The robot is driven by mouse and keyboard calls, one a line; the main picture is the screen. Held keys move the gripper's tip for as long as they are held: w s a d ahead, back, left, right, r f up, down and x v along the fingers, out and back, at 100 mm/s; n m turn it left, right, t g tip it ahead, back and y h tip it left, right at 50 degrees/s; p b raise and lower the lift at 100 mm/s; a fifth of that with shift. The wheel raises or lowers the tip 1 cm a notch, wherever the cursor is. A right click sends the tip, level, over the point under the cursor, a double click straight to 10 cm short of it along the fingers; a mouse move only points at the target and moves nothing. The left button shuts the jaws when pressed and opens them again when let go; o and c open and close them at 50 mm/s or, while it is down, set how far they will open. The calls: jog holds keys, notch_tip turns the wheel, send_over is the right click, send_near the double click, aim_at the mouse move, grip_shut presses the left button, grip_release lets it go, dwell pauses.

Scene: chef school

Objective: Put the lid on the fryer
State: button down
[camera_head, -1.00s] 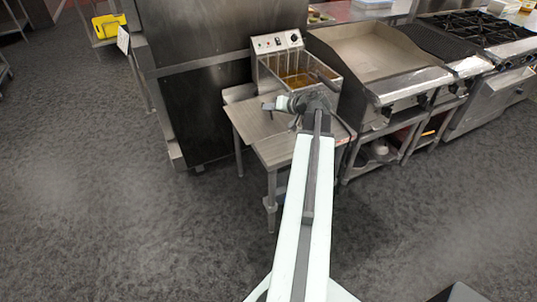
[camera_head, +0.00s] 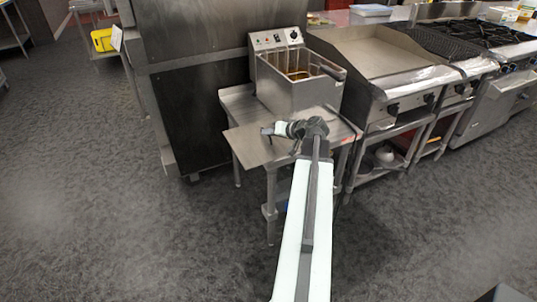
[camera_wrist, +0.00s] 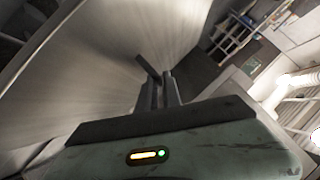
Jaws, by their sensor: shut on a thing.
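The lid (camera_head: 252,146) is a flat grey metal sheet in front of the fryer. My gripper (camera_head: 270,132) is shut on its small dark handle. The wrist view shows my shut fingers (camera_wrist: 161,92) at the dark handle (camera_wrist: 147,66), with the broad lid (camera_wrist: 95,75) filling the left side. The fryer (camera_head: 293,92) is a steel box with an upright control panel at its back. Its top is open, and a wire basket with a dark handle sits inside. The lid is apart from the fryer's opening, nearer to me. Its height above the table is hard to tell.
The fryer stands on a small steel table (camera_head: 236,104). A flat griddle (camera_head: 370,50) and a gas range (camera_head: 480,35) stand to its right. A tall dark steel cabinet (camera_head: 212,115) is at left. The grey floor (camera_head: 90,200) at left is clear.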

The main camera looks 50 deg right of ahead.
aim_at(269, 144)
notch_tip(269, 144, down, 6)
jog(key=b, duration=0.5)
jog(key=shift+f, duration=0.1)
jog(key=shift+r, duration=0.2)
jog(key=shift+f, duration=0.15)
jog(key=c, duration=1.5)
grip_release()
